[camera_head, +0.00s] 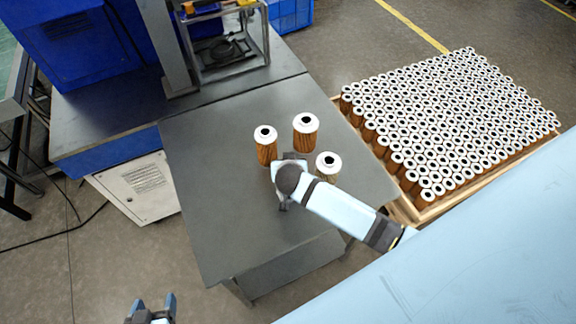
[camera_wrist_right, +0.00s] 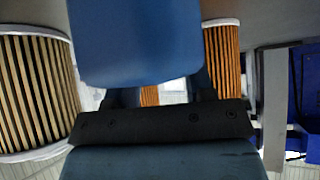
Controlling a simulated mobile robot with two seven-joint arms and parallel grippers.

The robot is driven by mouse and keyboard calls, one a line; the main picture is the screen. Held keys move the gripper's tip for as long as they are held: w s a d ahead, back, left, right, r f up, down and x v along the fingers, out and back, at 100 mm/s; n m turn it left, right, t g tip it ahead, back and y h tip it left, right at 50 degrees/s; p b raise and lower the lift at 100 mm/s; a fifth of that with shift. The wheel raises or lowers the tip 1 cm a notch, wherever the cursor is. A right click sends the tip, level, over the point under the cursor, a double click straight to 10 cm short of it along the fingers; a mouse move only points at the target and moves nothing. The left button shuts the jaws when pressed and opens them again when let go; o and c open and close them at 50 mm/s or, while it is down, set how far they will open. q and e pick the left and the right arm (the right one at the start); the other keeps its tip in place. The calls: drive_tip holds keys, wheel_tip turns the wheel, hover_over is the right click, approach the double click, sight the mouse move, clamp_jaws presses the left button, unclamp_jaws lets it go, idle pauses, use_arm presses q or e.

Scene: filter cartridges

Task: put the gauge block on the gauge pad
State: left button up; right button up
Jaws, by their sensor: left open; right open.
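I cannot make out a gauge block or a gauge pad for sure in either view. My right gripper (camera_wrist_right: 162,94) is over the grey table (camera_head: 220,215), near the cartridges; in the head view its fingers are mostly hidden under my wrist. In the right wrist view a large smooth blue shape (camera_wrist_right: 140,40) covers the middle and hides much of the fingers; I cannot tell what it is. My left gripper (camera_head: 151,306) is open and empty at the bottom left of the head view, off the table's near left side.
Three cartridges stand upright on the table: left (camera_head: 266,147), back (camera_head: 305,133) and right (camera_head: 327,168). A wooden tray (camera_head: 425,214) packed with cartridges is to the right. A metal-framed fixture (camera_head: 205,70) stands at the back. The table's front left is clear.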

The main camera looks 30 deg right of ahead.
drive_tip(key=shift+x, duration=0.95)
drive_tip(key=c, duration=0.8)
drive_tip(key=shift+o, duration=0.2)
drive_tip(key=shift+r, duration=0.1)
